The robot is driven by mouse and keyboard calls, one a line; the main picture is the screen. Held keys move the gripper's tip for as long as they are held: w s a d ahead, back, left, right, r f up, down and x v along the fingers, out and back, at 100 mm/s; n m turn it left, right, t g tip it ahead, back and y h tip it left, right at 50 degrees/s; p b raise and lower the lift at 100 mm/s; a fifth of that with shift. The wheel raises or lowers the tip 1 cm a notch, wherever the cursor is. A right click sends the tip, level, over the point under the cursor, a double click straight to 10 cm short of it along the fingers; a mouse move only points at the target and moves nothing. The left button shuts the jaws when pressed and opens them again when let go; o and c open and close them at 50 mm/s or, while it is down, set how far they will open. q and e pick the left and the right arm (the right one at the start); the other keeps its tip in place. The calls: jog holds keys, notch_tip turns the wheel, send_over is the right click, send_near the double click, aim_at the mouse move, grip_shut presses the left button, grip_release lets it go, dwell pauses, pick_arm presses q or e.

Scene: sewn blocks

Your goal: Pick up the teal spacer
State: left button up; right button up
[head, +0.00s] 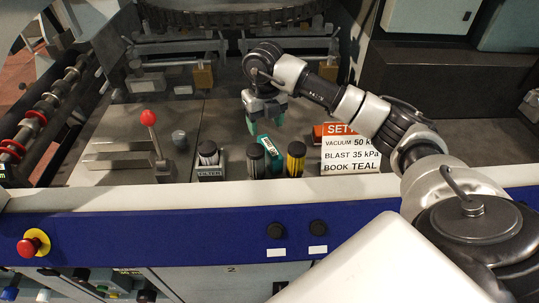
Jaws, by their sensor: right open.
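A teal block with a white label (275,163) stands on the grey machine deck in the middle of the head view, and I take it as the teal spacer. It sits between a dark ribbed cylinder (256,163) and a yellow-and-black one (296,160), which partly hide its sides. My right gripper (266,124) is open, with teal fingertips pointing down. It shows just above and behind the block in the picture, with nothing between its fingers. I cannot tell the exact gap. My left gripper is out of view.
A filter canister (208,158) and a red-knobbed lever (149,119) stand to the left. A sign reading "BOOK TEAL" (350,152) stands right, with an orange-red thing (318,133) partly behind it. A raised blue-and-white front rail (150,215) borders the deck. The deck behind the canister is clear.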

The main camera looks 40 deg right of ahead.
aim_at(264, 139)
notch_tip(264, 139, down, 4)
jog(key=shift+f+p, duration=0.1)
jog(key=shift+p, duration=0.45)
jog(key=shift+f, duration=0.25)
jog(key=f, duration=0.1)
jog(key=f+p, duration=0.1)
jog(key=f, duration=0.1)
jog(key=f+p, duration=0.1)
jog(key=shift+w+f, duration=0.25)
jog(key=shift+f, duration=0.15)
jog(key=c, duration=1.1)
